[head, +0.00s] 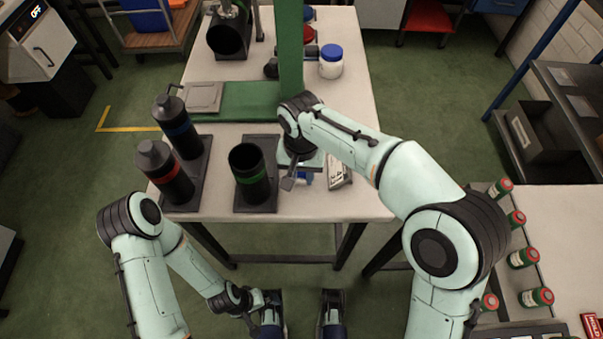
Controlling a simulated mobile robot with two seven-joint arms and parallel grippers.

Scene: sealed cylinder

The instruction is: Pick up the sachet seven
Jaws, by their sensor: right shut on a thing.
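A small blue-and-white packet (305,179), seemingly a sachet, shows in the head view at the front part of the white table, partly hidden by my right gripper. My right gripper (290,183) points down at it and is shut on it; the fingers are mostly hidden by the wrist. A pale item with dark marks (339,172) lies just right of the gripper; I cannot read a seven on either one. My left gripper (262,306) is low in front of the table, away from the packets, and its finger opening is not clear.
An open black cylinder with a green band (250,178) stands left of my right gripper. Capped cylinders with red (164,172) and blue (175,121) bands stand further left. A green post (290,55) rises behind. A blue-lidded white jar (330,62) stands at the back.

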